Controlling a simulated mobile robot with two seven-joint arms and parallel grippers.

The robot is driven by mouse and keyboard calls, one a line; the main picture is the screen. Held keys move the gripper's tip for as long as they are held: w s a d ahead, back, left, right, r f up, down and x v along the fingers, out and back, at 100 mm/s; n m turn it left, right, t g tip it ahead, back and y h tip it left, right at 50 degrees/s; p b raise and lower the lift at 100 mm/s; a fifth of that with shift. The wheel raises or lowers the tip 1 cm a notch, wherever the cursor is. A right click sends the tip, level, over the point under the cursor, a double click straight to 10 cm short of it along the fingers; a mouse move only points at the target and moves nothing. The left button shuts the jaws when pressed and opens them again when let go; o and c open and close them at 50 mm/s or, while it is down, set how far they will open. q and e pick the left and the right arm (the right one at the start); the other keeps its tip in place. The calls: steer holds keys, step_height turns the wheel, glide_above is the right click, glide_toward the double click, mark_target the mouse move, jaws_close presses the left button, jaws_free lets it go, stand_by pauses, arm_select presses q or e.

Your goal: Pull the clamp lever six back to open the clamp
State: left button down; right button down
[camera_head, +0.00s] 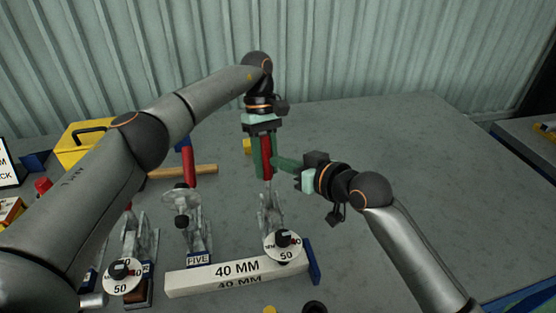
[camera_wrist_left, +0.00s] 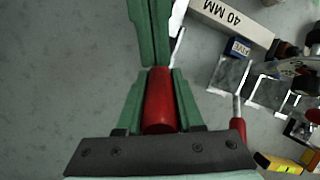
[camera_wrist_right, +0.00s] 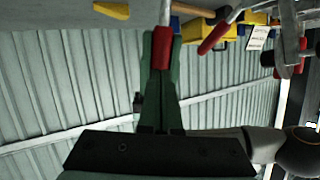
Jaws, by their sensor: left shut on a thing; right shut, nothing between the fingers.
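A toggle clamp (camera_head: 270,215) with an upright red lever handle (camera_head: 266,155) stands right of the clamp labelled FIVE (camera_head: 198,258). Its own label is hidden, so I cannot read six on it. My left gripper (camera_head: 265,160) comes from above and is shut on that red handle. The handle shows between its green fingers in the left wrist view (camera_wrist_left: 160,100). My right gripper (camera_head: 280,162) is shut and empty, its fingertips pointing left close beside the handle. I cannot tell if they touch it. Its green fingers also show in the left wrist view (camera_wrist_left: 150,35).
A white 40 MM block (camera_head: 225,277) lies in front of the clamps, with round 50 dials (camera_head: 284,246) nearby. Clamp five's red handle (camera_head: 188,165), a hammer (camera_head: 185,172) and a yellow toolbox (camera_head: 85,145) are to the left. The table's back right is clear.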

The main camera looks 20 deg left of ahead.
steer(key=shift+x, duration=0.75)
steer(key=shift+w+a, duration=0.1)
steer(key=shift+w, duration=0.05)
